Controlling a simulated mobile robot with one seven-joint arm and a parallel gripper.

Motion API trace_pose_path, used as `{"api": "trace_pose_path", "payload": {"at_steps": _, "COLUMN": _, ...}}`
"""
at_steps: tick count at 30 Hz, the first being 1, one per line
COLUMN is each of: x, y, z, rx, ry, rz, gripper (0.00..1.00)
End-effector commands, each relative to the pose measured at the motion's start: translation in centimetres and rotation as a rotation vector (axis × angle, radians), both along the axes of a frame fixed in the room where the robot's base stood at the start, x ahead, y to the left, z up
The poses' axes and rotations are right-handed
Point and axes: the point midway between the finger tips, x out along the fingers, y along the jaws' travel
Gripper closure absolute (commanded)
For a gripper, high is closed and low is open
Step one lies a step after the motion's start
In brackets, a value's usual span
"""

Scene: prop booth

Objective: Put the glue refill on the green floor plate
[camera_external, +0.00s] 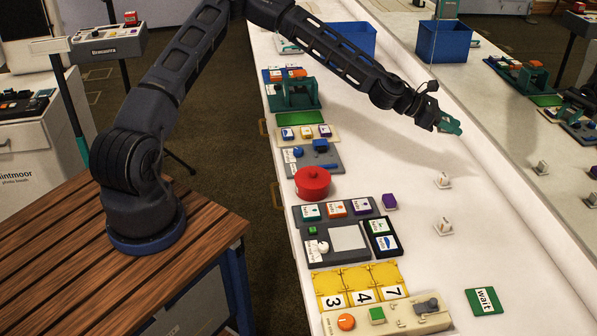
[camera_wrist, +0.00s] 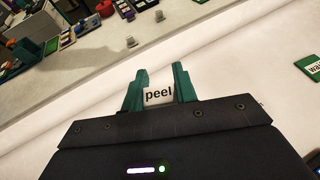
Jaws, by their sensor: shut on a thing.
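My gripper (camera_external: 449,124), with teal fingers, is raised over the white counter at the upper right of the external view. In the wrist view my gripper (camera_wrist: 160,88) is shut on a small white piece labelled "peel" (camera_wrist: 158,96), held between the fingertips. The frames do not show whether this piece is the glue refill, and no label reading "glue" is legible. A flat bright green plate (camera_external: 295,118) lies bare on the counter's left side, in front of a green stand. It is well left of my gripper.
A dark green stand (camera_external: 295,93) is behind the plate, and a tray of several coloured blocks (camera_external: 333,132) is in front. A red pot (camera_external: 312,182), two white switch-like pieces (camera_external: 443,180) (camera_external: 443,226) and a green "wait" card (camera_external: 485,301) are nearer. The counter's middle is mostly clear.

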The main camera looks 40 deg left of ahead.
Motion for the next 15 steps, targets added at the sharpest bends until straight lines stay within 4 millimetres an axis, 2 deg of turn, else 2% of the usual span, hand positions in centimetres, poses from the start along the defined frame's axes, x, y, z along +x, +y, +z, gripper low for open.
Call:
{"api": "trace_pose_path", "payload": {"at_steps": 1, "x": -1.4, "y": -2.1, "z": -0.1, "rx": -0.002, "ry": 0.002, "rz": -0.057, "gripper": 0.93}}
{"api": "trace_pose_path", "payload": {"at_steps": 3, "x": -3.3, "y": -4.6, "z": -0.2, "rx": -0.002, "ry": 0.003, "rz": -0.135, "gripper": 0.93}}
{"api": "trace_pose_path", "payload": {"at_steps": 8, "x": -8.0, "y": -9.9, "z": -0.2, "rx": -0.002, "ry": 0.002, "rz": -0.317, "gripper": 0.93}}
{"api": "trace_pose_path", "payload": {"at_steps": 15, "x": -15.9, "y": -16.8, "z": 0.1, "rx": 0.0, "ry": 0.0, "rz": -0.595, "gripper": 0.93}}
